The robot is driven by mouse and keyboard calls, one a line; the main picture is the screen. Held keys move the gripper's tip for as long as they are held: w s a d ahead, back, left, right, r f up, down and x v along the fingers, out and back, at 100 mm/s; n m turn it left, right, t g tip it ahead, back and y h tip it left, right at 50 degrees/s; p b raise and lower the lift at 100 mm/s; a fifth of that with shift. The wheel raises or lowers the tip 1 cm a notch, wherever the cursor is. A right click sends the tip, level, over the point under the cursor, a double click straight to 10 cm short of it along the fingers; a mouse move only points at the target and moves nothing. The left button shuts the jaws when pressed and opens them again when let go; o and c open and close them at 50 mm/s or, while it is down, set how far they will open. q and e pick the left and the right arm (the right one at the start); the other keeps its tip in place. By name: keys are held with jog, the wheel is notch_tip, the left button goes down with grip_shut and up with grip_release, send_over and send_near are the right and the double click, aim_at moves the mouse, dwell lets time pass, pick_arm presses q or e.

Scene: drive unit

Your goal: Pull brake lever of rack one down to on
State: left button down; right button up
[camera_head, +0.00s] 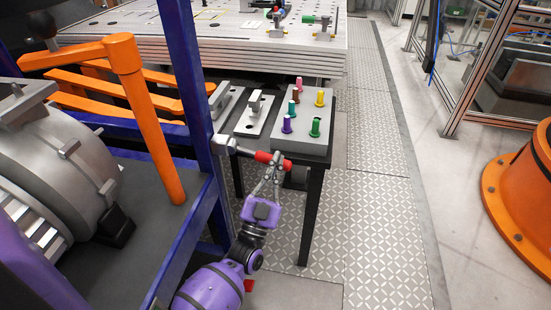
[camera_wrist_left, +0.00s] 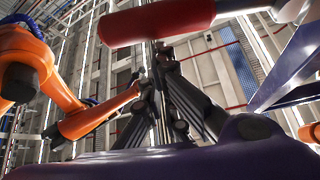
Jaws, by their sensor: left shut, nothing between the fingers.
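The brake lever (camera_head: 235,148) is a grey arm with a red handle (camera_head: 270,157). It sticks out to the right from the blue rack post and lies near level in the head view. The red handle also crosses the top of the left wrist view (camera_wrist_left: 155,22). My left gripper (camera_head: 273,168) is shut and empty, with its fingertips close by the red handle, at its lower side in the head view. In the left wrist view its dark fingers (camera_wrist_left: 157,52) are together just below the handle. I cannot tell whether they touch it. My right gripper is not in view.
A blue rack frame (camera_head: 186,70) holding a large grey drive unit (camera_head: 60,165) stands at left, with an orange bar (camera_head: 150,120) nearby. A small black-legged table with coloured pegs (camera_head: 305,130) stands close behind the lever. The patterned floor (camera_head: 380,230) to the right is clear.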

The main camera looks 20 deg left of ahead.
pick_arm(q)
jog(key=shift+f+m+h, duration=0.45)
jog(key=shift+m+h, duration=0.05)
notch_tip(320, 180, up, 10)
dwell(0.7)
dwell(0.4)
